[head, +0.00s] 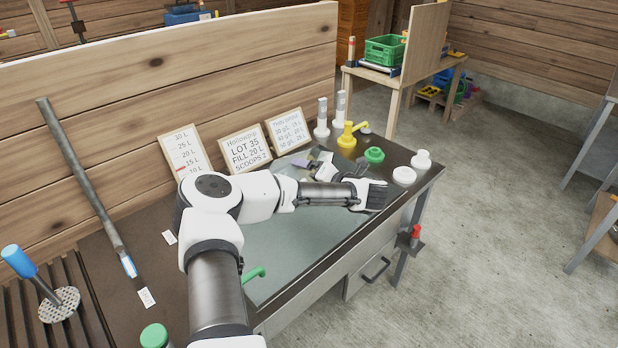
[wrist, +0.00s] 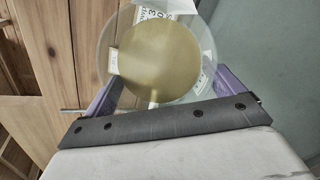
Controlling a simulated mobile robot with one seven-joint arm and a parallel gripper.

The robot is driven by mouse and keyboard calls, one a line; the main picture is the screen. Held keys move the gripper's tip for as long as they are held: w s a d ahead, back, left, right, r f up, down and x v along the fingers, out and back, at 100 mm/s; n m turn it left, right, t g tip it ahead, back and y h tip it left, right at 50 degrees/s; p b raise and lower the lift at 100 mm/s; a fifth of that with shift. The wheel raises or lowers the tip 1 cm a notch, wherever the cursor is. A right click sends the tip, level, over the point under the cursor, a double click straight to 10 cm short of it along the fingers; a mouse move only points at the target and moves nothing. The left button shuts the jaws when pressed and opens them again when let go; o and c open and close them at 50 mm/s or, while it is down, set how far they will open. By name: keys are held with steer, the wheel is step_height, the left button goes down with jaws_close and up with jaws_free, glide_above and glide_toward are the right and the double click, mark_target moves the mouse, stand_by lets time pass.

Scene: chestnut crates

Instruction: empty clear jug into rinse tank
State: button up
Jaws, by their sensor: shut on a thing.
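My gripper (head: 313,160) is over the far part of the bench, its purple fingers partly hidden behind my forearm. In the wrist view, my gripper (wrist: 165,88) is shut on a clear round vessel, the clear jug (wrist: 205,48), with a purple finger at either side. A brownish-yellow round surface shows within the jug; I cannot tell its level. In the head view the jug is hard to make out. A pale grey-green basin (head: 310,235), apparently the rinse tank, is set into the bench below my arm. My arm hides part of it.
Three signs (head: 243,147) lean along the wooden back wall. A yellow can (head: 347,138), a green lid (head: 374,155) and white pieces (head: 404,175) stand at the bench's far right. A green handle (head: 254,273) is at the near edge. A grey pole (head: 85,180) leans at left.

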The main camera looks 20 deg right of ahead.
steer(key=shift+s+d+f+m+t+y+b, duration=0.15)
steer(key=shift+f+t+y+b, duration=0.25)
steer(key=shift+b, duration=0.65)
steer(key=shift+s+d+f+m+t+y+b, duration=0.15)
steer(key=shift+f+t+b, duration=0.15)
steer(key=shift+t+b, duration=0.55)
step_height(320, 180, down, 3)
steer(key=m+t+y+b, duration=0.1)
steer(key=t+b, duration=0.1)
steer(key=b, duration=0.1)
steer(key=shift+r+b, duration=0.15)
steer(key=shift+b, duration=0.2)
steer(key=shift+a+f+m+t+b, duration=0.1)
steer(key=shift+f+m+t+b, duration=0.6)
steer(key=shift+t+b, duration=0.65)
steer(key=shift+f, duration=0.1)
steer(key=shift+w+a, duration=0.1)
